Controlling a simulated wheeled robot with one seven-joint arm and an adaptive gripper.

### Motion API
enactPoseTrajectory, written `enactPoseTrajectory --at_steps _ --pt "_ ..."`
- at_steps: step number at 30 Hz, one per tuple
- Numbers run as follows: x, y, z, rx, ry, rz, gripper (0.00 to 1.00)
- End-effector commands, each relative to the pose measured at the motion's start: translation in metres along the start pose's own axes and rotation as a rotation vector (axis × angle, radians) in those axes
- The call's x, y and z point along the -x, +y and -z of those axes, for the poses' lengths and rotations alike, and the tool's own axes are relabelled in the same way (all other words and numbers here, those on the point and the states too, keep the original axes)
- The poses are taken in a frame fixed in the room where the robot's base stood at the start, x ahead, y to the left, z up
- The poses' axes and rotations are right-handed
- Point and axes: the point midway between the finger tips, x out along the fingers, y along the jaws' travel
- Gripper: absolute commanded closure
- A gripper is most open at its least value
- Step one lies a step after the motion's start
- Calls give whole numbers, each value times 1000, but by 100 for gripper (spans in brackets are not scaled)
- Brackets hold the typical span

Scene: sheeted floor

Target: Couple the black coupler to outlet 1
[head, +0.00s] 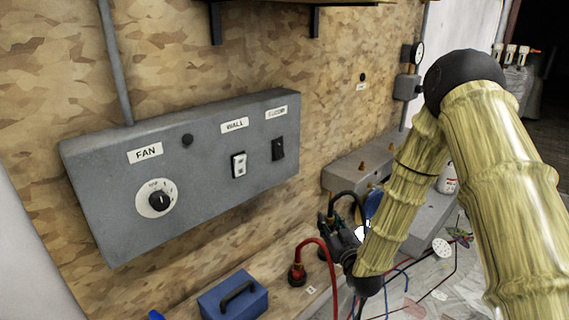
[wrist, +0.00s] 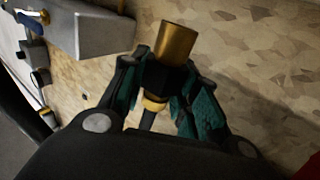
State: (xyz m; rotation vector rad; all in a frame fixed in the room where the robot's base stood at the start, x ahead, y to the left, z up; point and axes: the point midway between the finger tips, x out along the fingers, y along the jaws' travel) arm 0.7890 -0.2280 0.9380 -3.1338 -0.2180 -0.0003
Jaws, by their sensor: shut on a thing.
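My gripper (wrist: 168,90) is shut on the black coupler (wrist: 166,76). In the wrist view the coupler's brass sleeve (wrist: 178,43) sticks out beyond the teal-padded fingers, tilted slightly. A brass collar and black hose show behind it, between the fingers. In the head view my gripper (head: 342,240) is low at right of centre, in front of the plywood wall; the coupler there is largely hidden. A grey manifold block (head: 345,178) with brass outlets (head: 390,147) is behind and right of it. Its corner (wrist: 105,35) shows at upper left in the wrist view. I cannot read which outlet is 1.
A grey control panel (head: 210,185) with a FAN dial and switches is on the wall at left. A red hose (head: 328,250) rises from a red fitting (head: 297,273) on the ledge. A blue toolbox (head: 232,300) sits beside it. Loose cables lie at lower right.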

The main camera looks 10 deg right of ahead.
Motion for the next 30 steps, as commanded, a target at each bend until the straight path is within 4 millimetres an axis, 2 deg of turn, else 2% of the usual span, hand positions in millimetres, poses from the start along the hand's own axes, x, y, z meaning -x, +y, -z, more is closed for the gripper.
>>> enactPoseTrajectory --at_steps 1,2,5,11,17,24,30 --pt "0 0 0 0 0 0 95" --pt "0 0 0 0 0 0 75" --pt "0 0 0 0 0 0 93" --pt "-9 5 9 -4 4 1 95" --pt "-47 30 45 -20 14 12 95" --pt "-103 77 98 -30 20 23 95" --pt "-141 122 144 -25 18 23 95"
